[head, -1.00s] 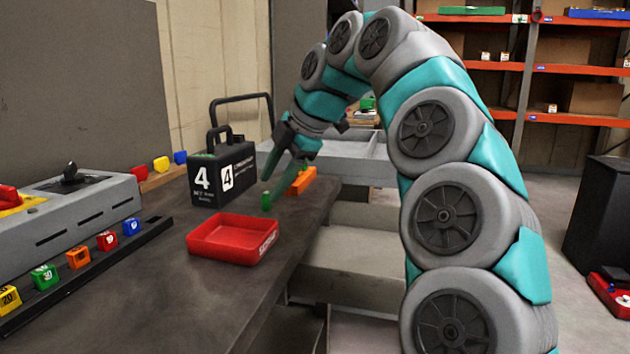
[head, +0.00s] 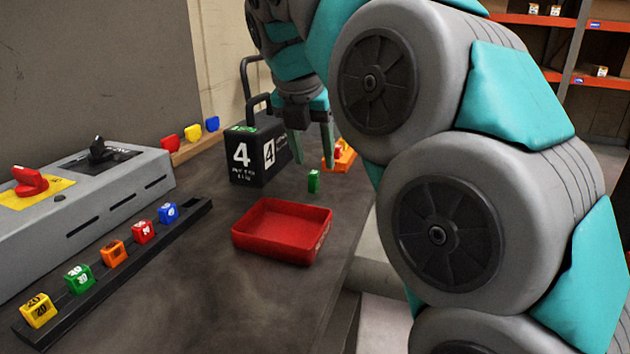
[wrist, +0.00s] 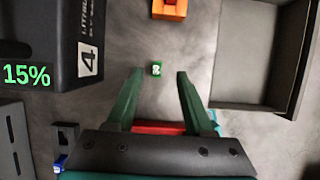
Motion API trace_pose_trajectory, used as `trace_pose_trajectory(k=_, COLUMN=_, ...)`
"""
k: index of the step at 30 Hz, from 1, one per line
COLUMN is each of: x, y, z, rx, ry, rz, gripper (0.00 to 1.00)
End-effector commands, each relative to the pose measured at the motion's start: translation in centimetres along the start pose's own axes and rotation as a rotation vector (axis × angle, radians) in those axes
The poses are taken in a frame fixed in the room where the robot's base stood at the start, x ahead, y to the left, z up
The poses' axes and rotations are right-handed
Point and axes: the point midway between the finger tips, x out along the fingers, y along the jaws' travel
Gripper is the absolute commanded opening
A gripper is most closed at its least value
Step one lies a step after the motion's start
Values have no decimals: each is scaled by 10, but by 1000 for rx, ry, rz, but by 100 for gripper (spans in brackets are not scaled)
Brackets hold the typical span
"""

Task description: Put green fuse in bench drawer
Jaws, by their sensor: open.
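A small green fuse (head: 313,181) stands on the dark bench behind the red tray. In the wrist view the green fuse (wrist: 156,68) shows between and just beyond the fingertips, apart from both. My gripper (head: 310,148) is open and empty, with its fingers pointing down above the bench near the fuse. It also shows in the wrist view (wrist: 159,76). A grey open drawer (wrist: 250,50) lies at the upper right of the wrist view and looks empty where visible. My arm hides most of that side in the head view.
The red tray (head: 283,232) is in front of the fuse. A black box marked 4 (head: 258,155) stands to its left. An orange holder (head: 341,158) is behind. A rack (head: 120,268) holds several coloured fuses, one green, beside a grey switch box (head: 80,205).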

Motion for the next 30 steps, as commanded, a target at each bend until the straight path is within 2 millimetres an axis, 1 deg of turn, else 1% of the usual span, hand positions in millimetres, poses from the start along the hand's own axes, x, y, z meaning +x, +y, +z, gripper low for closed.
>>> trace_pose_trajectory(k=7, x=28, y=4, z=-4, rx=-3, ry=3, rz=-3, gripper=52)
trace_pose_trajectory(k=12, x=46, y=4, z=-4, rx=-2, ry=2, rz=-3, gripper=52)
trace_pose_trajectory(k=19, x=48, y=4, z=-3, rx=0, ry=1, rz=0, gripper=52)
trace_pose_trajectory(k=20, x=48, y=4, z=-3, rx=0, ry=1, rz=0, gripper=51)
trace_pose_trajectory(k=30, x=48, y=5, z=-3, rx=0, ry=0, rz=0, gripper=13)
